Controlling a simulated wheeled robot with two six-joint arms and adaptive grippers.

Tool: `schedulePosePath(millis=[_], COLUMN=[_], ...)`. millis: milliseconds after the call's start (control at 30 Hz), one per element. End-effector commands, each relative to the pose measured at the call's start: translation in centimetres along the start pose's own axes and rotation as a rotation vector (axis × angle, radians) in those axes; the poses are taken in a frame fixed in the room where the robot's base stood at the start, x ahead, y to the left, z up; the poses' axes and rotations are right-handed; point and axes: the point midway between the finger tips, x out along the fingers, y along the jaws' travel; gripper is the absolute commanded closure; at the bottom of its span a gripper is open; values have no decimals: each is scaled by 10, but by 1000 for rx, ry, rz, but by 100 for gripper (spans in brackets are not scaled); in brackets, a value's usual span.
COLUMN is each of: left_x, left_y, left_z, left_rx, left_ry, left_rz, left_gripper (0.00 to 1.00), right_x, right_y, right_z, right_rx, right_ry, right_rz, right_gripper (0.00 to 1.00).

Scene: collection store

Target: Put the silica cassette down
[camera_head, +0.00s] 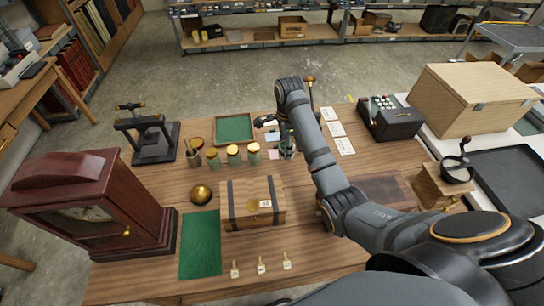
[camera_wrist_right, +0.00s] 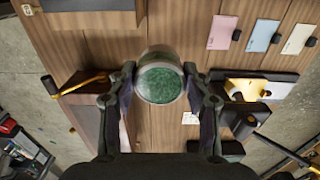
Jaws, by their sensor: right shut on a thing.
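The silica cassette (camera_wrist_right: 161,80) shows in the right wrist view as a small round clear container filled with green granules. My right gripper (camera_wrist_right: 163,92) is shut on it, with one finger on each side. In the head view my right gripper (camera_head: 286,147) is at the back middle of the wooden table, right of the jars. There the cassette is mostly hidden by the gripper and too small to make out. I cannot tell whether its underside touches the table. My left gripper is not in view.
Gold-lidded jars (camera_head: 233,155) stand left of the gripper, before a green-lined tray (camera_head: 219,140). A strapped wooden box (camera_head: 231,217), a green mat (camera_head: 200,262) and a clock (camera_head: 90,205) are nearer. White cards (camera_head: 337,129) lie to the right.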

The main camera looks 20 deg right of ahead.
Motion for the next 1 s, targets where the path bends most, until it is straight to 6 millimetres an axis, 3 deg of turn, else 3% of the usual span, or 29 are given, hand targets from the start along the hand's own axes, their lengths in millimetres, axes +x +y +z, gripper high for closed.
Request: schedulePosePath(millis=[167, 367, 400, 467, 567, 700, 800, 1000], left_x=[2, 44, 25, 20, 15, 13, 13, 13], left_y=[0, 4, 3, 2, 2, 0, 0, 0], left_z=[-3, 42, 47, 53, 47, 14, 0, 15], left_rx=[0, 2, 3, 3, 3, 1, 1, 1], left_ry=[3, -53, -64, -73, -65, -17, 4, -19], left_rz=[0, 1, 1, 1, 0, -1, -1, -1], left_gripper=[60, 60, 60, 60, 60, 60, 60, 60], right_x=[3, 47, 45, 59, 86, 120, 135, 144], right_y=[0, 1, 2, 2, 2, 2, 1, 1], right_z=[0, 0, 0, 0, 0, 0, 0, 0], right_rx=[-1, -1, -1, -1, -1, -2, -1, -1], right_ry=[0, 0, 1, 1, 1, 1, 0, 0], right_rz=[1, 1, 6, 7, 6, 5, 2, 1], right_gripper=[84, 84, 84, 84, 84, 84, 84, 84])
